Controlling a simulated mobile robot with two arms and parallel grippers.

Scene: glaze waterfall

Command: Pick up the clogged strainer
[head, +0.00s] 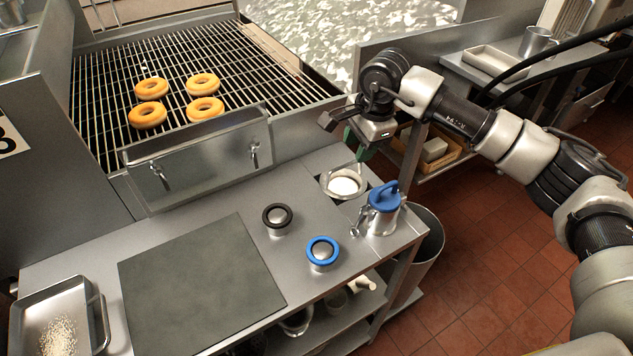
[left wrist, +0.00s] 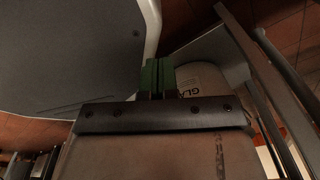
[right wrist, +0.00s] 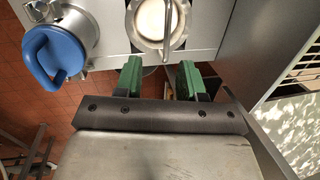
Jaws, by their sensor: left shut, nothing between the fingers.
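The strainer (head: 343,183) is a round metal rim with a white filling, set in an opening at the right end of the steel counter. In the right wrist view the strainer (right wrist: 152,22) is at the top, with a thin metal bar across it, partly cut off by the frame. My right gripper (head: 362,150) is just above and behind it, fingers pointing down. In the right wrist view the green fingers (right wrist: 160,78) are apart with nothing between them, and the strainer lies beyond their tips. My left gripper (left wrist: 158,76) is shut and empty, away from the counter.
A blue-lidded metal jug (head: 383,212) stands close beside the strainer. A black-ringed knob (head: 277,218) and a blue-ringed knob (head: 322,252) are on the counter. A grey mat (head: 200,285) lies left. Donuts (head: 148,116) sit on a rack behind. A bin (head: 425,245) stands right.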

